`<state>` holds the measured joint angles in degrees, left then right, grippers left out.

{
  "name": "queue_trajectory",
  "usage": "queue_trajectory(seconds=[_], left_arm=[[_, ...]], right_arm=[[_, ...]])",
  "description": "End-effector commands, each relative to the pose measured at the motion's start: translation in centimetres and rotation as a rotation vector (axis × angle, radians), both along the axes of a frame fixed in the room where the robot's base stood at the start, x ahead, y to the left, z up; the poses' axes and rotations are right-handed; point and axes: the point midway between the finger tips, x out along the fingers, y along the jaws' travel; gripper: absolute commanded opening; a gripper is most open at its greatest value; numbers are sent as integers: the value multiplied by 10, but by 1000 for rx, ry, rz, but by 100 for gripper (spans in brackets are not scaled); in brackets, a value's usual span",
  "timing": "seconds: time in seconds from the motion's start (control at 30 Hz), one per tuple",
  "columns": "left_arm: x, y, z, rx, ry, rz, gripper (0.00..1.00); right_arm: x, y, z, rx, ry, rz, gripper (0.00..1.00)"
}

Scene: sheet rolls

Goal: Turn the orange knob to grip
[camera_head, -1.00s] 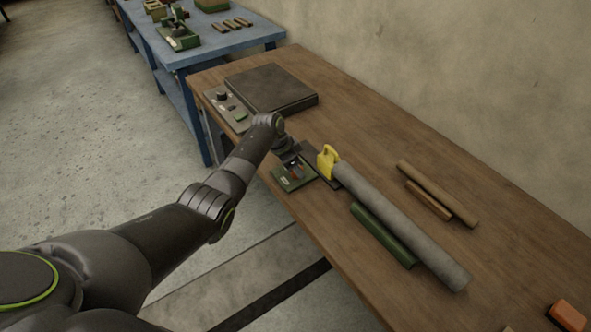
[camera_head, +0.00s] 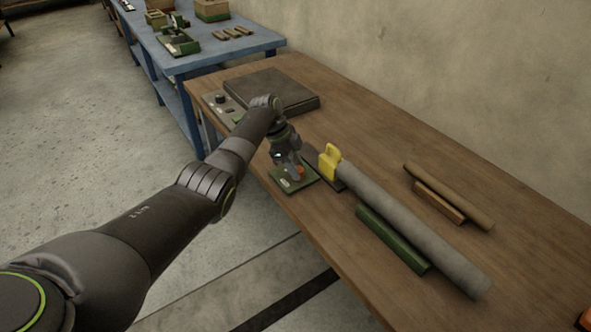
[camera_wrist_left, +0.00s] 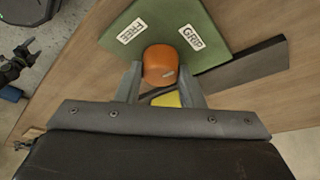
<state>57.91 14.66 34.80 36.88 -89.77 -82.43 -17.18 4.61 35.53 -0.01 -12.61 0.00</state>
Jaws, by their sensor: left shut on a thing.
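The orange knob (camera_wrist_left: 160,64) stands on a green panel (camera_wrist_left: 205,20) in the left wrist view. The panel carries a FREE label (camera_wrist_left: 131,32) at left and a GRIP label (camera_wrist_left: 191,37) at right. A small pale mark shows on the knob's lower right. My left gripper (camera_wrist_left: 160,80) is shut on the knob, one finger on each side. In the head view, my left gripper (camera_head: 292,172) reaches down to the panel (camera_head: 282,187), and a bit of the orange knob (camera_head: 299,172) shows beside it. My right gripper is not in view.
A green bar (camera_head: 392,239) lies along the roll. Brown rolls (camera_head: 449,195) lie further right. A dark flat plate (camera_head: 272,88) is behind my arm on the wooden table.

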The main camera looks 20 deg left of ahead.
Motion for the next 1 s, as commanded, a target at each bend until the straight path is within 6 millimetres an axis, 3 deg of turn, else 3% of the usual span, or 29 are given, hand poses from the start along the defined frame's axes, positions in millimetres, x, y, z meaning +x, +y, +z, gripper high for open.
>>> queue_trajectory(seconds=[0.43, 0.47, 0.6, 1.0], left_arm=[[0, 0, 0, 1, 0, -10, 12], [0, 0, 0, 1, 0, -10, 37], [0, 0, 0, 1, 0, -10, 56], [0, 3, 7, 0, -2, -8, 57]], right_arm=[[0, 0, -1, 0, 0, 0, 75], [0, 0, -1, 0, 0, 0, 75], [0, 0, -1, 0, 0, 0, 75], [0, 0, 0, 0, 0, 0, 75]])
